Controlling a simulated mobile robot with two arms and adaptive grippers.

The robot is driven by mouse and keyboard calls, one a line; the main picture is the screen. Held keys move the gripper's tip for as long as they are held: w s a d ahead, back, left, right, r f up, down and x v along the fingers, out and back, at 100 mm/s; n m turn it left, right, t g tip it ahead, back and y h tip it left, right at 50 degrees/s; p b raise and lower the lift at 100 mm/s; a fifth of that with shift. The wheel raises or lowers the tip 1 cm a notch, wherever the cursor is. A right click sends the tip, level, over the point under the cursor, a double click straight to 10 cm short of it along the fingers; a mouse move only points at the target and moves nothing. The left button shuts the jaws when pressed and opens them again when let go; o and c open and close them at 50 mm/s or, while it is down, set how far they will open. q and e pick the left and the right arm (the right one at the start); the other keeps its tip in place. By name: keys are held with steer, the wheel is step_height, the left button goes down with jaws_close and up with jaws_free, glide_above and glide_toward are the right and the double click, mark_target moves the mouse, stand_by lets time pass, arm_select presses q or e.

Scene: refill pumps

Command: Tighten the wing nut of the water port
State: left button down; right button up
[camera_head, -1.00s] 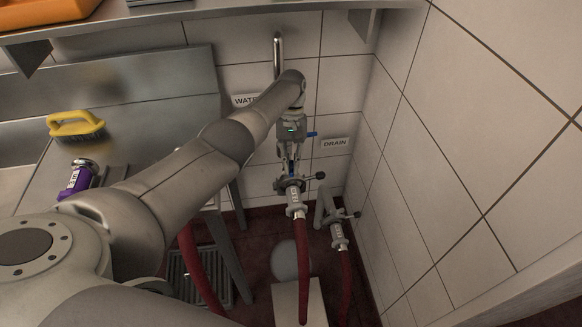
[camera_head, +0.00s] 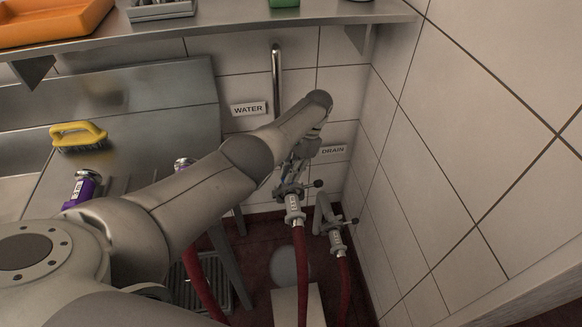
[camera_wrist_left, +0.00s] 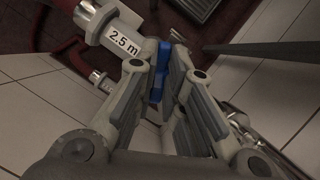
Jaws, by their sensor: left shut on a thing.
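The water port's hose coupling (camera_head: 293,208) hangs below the tap pipe (camera_head: 277,75), with a metal clamp (camera_head: 289,193) around the joint. A dark-knobbed bolt (camera_head: 318,184) sticks out to the right. My left gripper (camera_head: 282,182) points down at the clamp and is shut, seemingly on its wing nut, which is hidden between the fingertips. In the left wrist view the left gripper (camera_wrist_left: 163,48) is beside the coupling labelled 2.5 m (camera_wrist_left: 119,40). A blue strip (camera_wrist_left: 160,72) shows between the fingers. My right gripper is not in view.
The drain port's coupling (camera_head: 336,240) with its own clamp stands just to the right, near the tiled side wall (camera_head: 440,170). Red hoses (camera_head: 301,265) run down to the floor. A steel sink bench (camera_head: 150,110) with a yellow brush (camera_head: 78,136) is on the left; a shelf is above.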

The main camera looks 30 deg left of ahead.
arm_select(q)
steer(key=shift+d+r+m+t+y+p, duration=0.1)
steer(key=shift+m+t+y+p, duration=0.35)
steer(key=shift+m+p, duration=1)
steer(key=shift+m, duration=0.25)
steer(key=c, duration=1.5)
jaws_free()
steer(key=v, duration=1.2)
steer(key=shift+d, duration=0.1)
